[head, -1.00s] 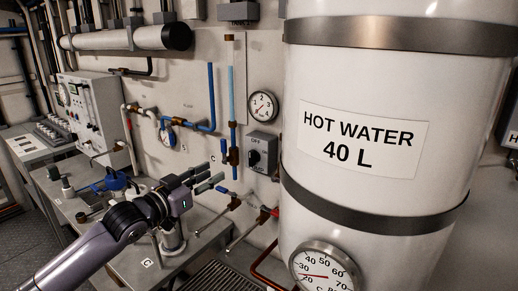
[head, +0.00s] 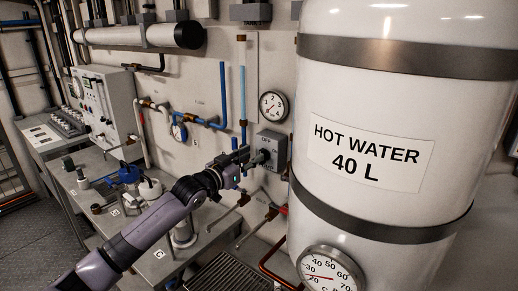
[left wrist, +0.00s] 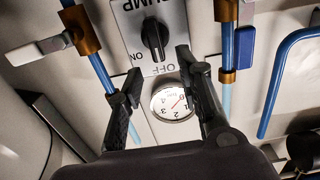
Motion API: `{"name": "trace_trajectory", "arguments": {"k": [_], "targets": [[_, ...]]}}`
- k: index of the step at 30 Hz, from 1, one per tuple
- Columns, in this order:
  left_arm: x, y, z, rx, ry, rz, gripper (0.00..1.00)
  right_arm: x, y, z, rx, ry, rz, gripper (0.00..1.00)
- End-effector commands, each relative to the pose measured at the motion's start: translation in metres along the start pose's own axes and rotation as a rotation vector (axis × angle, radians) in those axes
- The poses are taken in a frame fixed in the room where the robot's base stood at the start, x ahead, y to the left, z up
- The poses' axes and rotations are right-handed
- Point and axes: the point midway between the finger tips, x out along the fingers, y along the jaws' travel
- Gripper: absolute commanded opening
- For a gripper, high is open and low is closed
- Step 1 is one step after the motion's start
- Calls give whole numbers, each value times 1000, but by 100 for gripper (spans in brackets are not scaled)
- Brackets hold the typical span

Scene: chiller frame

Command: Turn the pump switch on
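The pump switch is a grey box (head: 272,146) on the wall left of the hot water tank. My left gripper (head: 252,157) is at the front of the box in the head view. In the left wrist view its fingers (left wrist: 158,70) are apart and empty, with the knob just beyond the gap between the tips. Contact cannot be told. My right gripper is not in view.
The white hot water tank (head: 385,210) stands close right of the switch. A pressure gauge (head: 273,106) is above it. Blue pipes (head: 222,95) and copper-ended valves (head: 243,199) are near my left arm. A bench (head: 160,262) lies below.

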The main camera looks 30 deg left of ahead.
Motion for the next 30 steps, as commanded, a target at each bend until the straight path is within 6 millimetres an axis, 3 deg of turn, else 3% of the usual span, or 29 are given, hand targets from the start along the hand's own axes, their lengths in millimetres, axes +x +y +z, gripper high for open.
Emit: {"name": "trace_trajectory", "arguments": {"k": [9, 22, 30], "targets": [[37, 0, -2, 0, 2, 0, 33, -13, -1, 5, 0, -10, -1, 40], [44, 0, 0, 1, 0, 1, 33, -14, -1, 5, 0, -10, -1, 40], [44, 0, 0, 1, 0, 1, 15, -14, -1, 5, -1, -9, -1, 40]]}}
